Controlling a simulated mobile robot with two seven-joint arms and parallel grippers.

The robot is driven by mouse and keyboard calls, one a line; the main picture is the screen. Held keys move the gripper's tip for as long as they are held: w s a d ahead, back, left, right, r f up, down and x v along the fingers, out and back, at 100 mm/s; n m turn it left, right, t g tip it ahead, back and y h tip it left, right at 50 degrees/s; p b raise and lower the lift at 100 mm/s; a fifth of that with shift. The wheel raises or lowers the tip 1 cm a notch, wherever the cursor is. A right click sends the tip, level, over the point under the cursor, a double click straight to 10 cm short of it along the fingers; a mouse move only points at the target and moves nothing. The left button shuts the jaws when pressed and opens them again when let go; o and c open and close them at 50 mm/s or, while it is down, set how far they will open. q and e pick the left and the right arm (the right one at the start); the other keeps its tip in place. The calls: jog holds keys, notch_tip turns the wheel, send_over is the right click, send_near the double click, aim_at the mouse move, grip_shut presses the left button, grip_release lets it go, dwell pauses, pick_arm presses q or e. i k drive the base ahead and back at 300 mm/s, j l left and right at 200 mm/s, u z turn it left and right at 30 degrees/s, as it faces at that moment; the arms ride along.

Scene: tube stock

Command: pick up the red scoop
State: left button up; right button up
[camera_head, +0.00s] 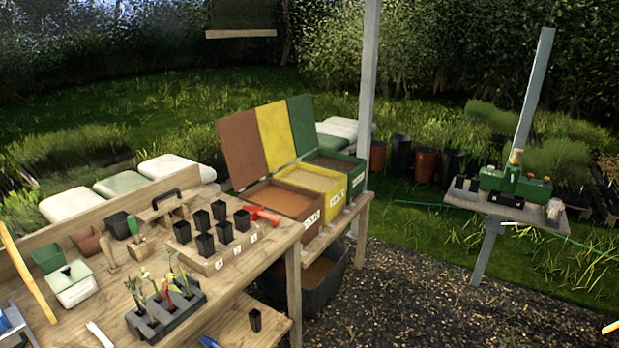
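The red scoop (263,214) lies at the right end of the wooden potting bench (291,232), just right of a wooden block holding several small black pots. It is small in the picture, and I cannot make out which way its bowl faces. No gripper of mine shows in the head view, and nothing is seen touching the scoop.
Small black pots (205,244) stand close left of the scoop. Three open-lidded bins, brown (283,200), yellow (318,181) and green (341,165), stand behind it. A grey seedling tray (180,317) is at the front. A metal post (368,90) rises behind the bins.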

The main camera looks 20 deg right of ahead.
aim_at(257, 213)
jog(key=l+u, duration=0.15)
jog(key=u, duration=0.25)
jog(key=i+l+u, duration=0.1)
jog(key=u, duration=0.35)
jog(key=l+u, duration=0.45)
jog(key=l, duration=0.65)
jog(key=l+u, duration=0.1)
jog(key=l, duration=0.45)
jog(key=k+l+u, duration=0.1)
jog(key=l, duration=0.45)
